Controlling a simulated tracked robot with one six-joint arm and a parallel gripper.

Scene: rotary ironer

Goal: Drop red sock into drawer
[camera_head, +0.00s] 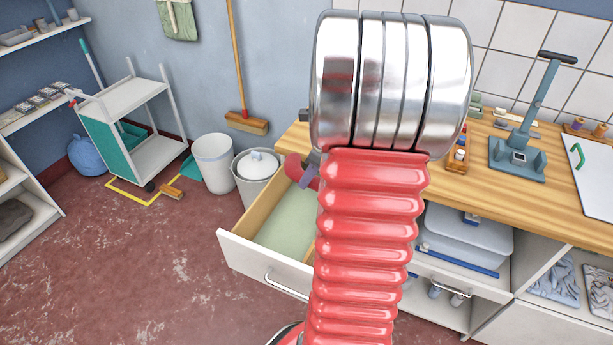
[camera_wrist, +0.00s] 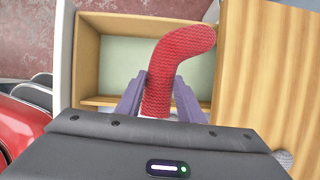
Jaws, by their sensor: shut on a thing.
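The red sock (camera_wrist: 160,80) is a knitted, bent shape between the two purple-grey fingers of my gripper (camera_wrist: 158,92) in the wrist view. The gripper is shut on it. Behind the sock in the wrist view is the open drawer (camera_wrist: 87,55), with wooden walls and a pale green bottom. The sock overlaps the drawer and its right wall in that view; its height above them is hard to tell. In the head view the drawer (camera_head: 243,251) is pulled out from under the worktop. There the sock (camera_head: 294,168) shows only partly, and my red arm hides most of the gripper.
The wooden worktop (camera_head: 560,200) lies right of the drawer, with a blue-grey stand (camera_head: 518,155) on it. A grey bin (camera_head: 256,175) and a white bin (camera_head: 213,160) stand behind the drawer. A white trolley (camera_head: 150,152) stands further left. The red floor before the drawer is clear.

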